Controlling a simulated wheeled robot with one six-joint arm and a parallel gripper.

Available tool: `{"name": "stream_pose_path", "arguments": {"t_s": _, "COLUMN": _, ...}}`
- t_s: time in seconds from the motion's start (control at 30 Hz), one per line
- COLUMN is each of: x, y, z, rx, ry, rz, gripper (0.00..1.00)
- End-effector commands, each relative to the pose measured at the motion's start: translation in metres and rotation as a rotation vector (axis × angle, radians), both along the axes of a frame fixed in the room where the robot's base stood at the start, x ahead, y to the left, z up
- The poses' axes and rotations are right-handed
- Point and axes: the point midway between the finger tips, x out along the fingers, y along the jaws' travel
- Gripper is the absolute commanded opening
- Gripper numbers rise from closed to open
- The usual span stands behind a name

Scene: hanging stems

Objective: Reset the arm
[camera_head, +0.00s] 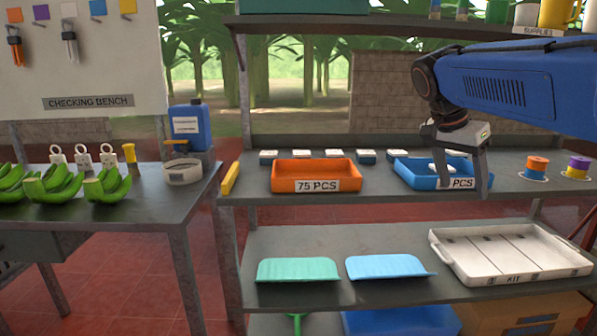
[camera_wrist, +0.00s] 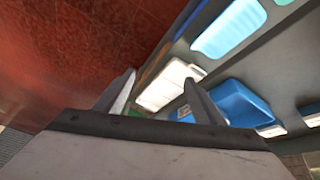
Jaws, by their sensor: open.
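My gripper (camera_head: 460,178) hangs from my blue arm at the right of the head view, pointing down in front of the blue tray (camera_head: 405,178) on the upper shelf. It partly covers that tray and its PCS label. In the wrist view my gripper (camera_wrist: 158,84) has its two fingers spread, with nothing held between them. A white object (camera_wrist: 168,86) shows beyond the gap, apart from the fingers as far as I can tell. A blue tray (camera_wrist: 238,103) lies beyond the right finger.
An orange tray (camera_head: 310,185) labelled 75 PCS stands left of the blue one. The lower shelf holds green (camera_head: 298,270) and light blue (camera_head: 388,267) pieces and a white KIT tray (camera_head: 515,262). Bananas (camera_head: 55,186) lie on the left bench (camera_head: 150,205). An upper shelf (camera_head: 400,24) overhangs.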

Motion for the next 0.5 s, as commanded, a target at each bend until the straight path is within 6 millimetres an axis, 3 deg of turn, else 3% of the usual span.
{"name": "stream_pose_path", "arguments": {"t_s": 0.1, "x": -0.035, "y": 0.008, "z": -0.023, "rx": 0.036, "ry": 0.023, "rz": 0.148, "gripper": 0.64}}
{"name": "stream_pose_path", "arguments": {"t_s": 0.5, "x": -0.139, "y": 0.041, "z": -0.118, "rx": 0.111, "ry": 0.039, "rz": 0.653, "gripper": 0.64}}
